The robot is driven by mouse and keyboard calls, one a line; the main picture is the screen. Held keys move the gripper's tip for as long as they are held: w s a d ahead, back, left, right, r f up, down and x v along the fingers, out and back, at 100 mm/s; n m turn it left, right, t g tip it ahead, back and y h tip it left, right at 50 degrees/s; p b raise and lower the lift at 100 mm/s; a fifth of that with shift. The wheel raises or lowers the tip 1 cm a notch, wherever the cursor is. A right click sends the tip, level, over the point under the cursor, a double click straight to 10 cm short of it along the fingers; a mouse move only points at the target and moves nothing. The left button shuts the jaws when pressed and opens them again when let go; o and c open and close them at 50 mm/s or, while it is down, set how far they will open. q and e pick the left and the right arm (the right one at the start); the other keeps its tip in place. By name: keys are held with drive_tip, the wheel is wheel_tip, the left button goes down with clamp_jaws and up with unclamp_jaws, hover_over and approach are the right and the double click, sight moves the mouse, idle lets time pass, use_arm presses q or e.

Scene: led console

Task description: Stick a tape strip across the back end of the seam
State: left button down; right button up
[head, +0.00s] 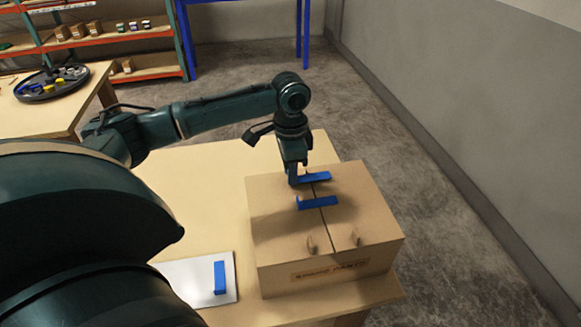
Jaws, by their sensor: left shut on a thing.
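A closed cardboard box (275,245) stands on the table, with a dark seam (332,232) running from front to back along its top. My left gripper (294,180) points down over the back part of the box top and is shut on a blue tape strip (317,177). That strip lies across the line of the seam near its back end; whether it touches the cardboard I cannot tell. A second blue strip (318,202) lies across the seam nearer the middle. A third blue strip (220,277) lies on a white sheet (195,275) left of the box. My right gripper is out of view.
Two small tabs (312,245) stand up near the box's front edge. A side table with a dark round tray (50,84) and shelves (80,42) are at the back left. A grey wall is at right.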

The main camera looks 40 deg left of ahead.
use_arm(q)
drive_tip(key=shift+f, duration=0.55)
idle(0.4)
drive_tip(key=c, duration=1.2)
unclamp_jaws()
drive_tip(key=shift+o, duration=0.2)
drive_tip(key=shift+r, duration=0.15)
wheel_tip(320, 180, up, 13)
drive_tip(key=shift+b, duration=0.35)
